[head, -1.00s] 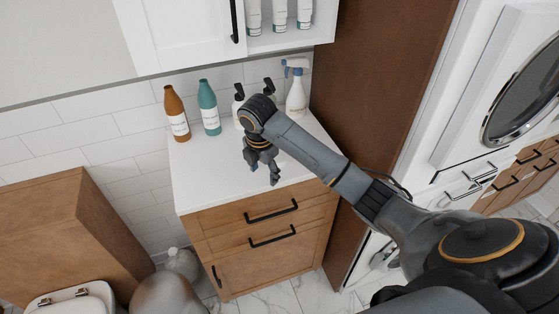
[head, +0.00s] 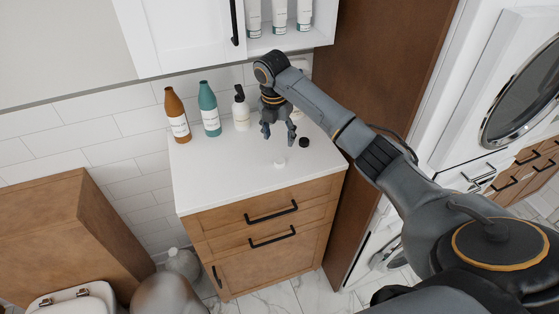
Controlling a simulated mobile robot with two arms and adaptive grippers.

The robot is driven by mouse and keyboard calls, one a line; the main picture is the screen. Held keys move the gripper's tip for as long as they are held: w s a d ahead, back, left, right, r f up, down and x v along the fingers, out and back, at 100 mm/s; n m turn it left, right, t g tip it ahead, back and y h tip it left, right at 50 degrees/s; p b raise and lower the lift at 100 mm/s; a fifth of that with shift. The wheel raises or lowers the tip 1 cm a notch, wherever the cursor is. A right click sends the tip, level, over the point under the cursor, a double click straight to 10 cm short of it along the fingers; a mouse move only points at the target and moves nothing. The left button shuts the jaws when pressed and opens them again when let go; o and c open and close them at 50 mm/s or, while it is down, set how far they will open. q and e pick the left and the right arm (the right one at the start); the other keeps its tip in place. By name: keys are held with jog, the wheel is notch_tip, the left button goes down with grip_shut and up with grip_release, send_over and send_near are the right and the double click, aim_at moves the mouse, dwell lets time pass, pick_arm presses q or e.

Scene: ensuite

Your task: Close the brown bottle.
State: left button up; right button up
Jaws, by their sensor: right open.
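The brown bottle (head: 177,114) stands upright at the left end of the white counter, with a white label. Its mouth is too small to tell whether a cap is on it. A small white cap-like piece (head: 280,162) lies on the counter near the front middle. A small black cap-like piece (head: 304,142) lies to its right. My right gripper (head: 278,136) points down with its fingers apart and empty, above the counter just behind these two pieces. It is well to the right of the brown bottle. My left gripper is not in view.
A teal bottle (head: 209,110) stands right of the brown one, then a white bottle with a black pump (head: 241,110) close beside my gripper. The spray bottle is mostly hidden behind my arm. A wall cabinet (head: 185,32) overhangs the back. The counter's front left (head: 205,180) is clear.

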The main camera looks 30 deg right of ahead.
send_over(279, 161)
notch_tip(279, 161, down, 5)
jog(key=shift+r, duration=0.2)
jog(key=shift+p, duration=0.3)
jog(key=shift+s+f+p, duration=0.1)
jog(key=shift+f+p, duration=0.25)
jog(key=shift+f, duration=0.05)
notch_tip(279, 161, down, 4)
jog(key=shift+r+p, duration=0.15)
jog(key=shift+p, duration=0.45)
jog(key=shift+f, duration=0.4)
jog(key=c, duration=0.8)
